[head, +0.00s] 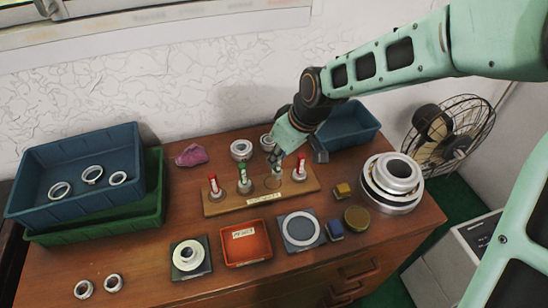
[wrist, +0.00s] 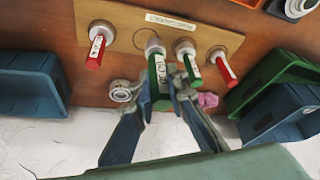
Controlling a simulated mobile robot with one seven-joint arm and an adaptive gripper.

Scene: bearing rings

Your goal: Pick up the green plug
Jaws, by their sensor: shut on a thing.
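A wooden board (head: 225,208) on the table carries a row of plugs with white labels. My gripper (head: 277,158) reaches down from the upper right to the board. In the wrist view my gripper (wrist: 160,88) is shut on a green plug (wrist: 158,75), with one finger on each side. The plug's grey end points at a ring mark on the board; I cannot tell if it touches. A second green plug (head: 244,174) stands beside it, and in the wrist view it (wrist: 191,66) is close to a finger. The held plug is mostly hidden in the head view.
Red plugs stand at the board's ends, one at the left (head: 214,184) and one at the right (head: 300,167). Behind are bearing rings (head: 241,149) and a blue bin (head: 350,128). In front are an orange tray (head: 247,261) and a square plate (head: 318,238). Stacked rings (head: 392,178) stand right.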

